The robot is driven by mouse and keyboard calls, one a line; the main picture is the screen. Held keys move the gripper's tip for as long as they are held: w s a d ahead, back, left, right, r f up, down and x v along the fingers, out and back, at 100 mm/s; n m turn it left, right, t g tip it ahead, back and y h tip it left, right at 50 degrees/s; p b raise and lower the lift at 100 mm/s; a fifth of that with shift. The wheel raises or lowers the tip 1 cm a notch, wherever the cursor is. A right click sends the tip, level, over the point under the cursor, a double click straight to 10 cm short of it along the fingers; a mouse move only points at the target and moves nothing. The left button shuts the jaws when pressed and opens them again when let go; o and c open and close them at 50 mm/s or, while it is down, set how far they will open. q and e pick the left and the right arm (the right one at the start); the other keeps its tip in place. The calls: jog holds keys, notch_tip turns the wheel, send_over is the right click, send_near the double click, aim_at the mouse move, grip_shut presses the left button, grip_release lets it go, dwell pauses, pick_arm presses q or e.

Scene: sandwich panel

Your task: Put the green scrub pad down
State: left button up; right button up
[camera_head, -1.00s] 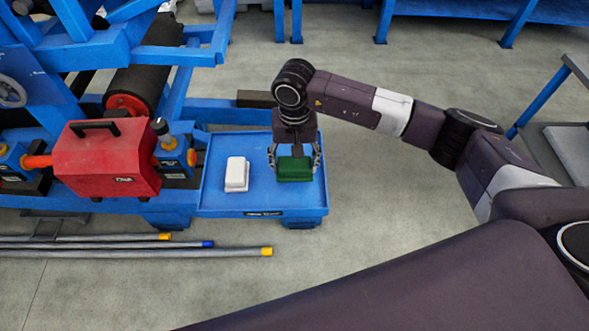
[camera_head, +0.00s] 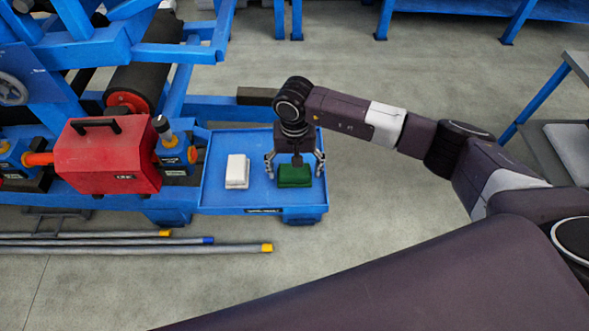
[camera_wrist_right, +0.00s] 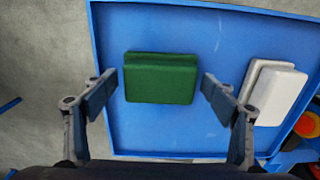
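The green scrub pad (camera_head: 294,175) lies on the blue tray (camera_head: 220,203), in its right half in the head view. It also shows in the right wrist view (camera_wrist_right: 161,78), flat near the middle of the tray (camera_wrist_right: 200,142). My right gripper (camera_head: 294,166) is above the pad with its fingers spread. In the right wrist view, the right gripper (camera_wrist_right: 160,92) has clear blue gaps between both fingertips and the pad, so it holds nothing. My left gripper is not in view.
A white pad (camera_head: 237,171) lies left of the green one on the tray. A red box (camera_head: 107,158) stands left of the tray. Several metal bars (camera_head: 130,248) lie on the floor in front. A blue-framed cart (camera_head: 566,130) stands at the right.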

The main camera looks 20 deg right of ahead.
aim_at(294, 170)
jog(key=shift+r, duration=0.15)
notch_tip(294, 170, up, 12)
jog(key=b, duration=0.3)
dwell(0.6)
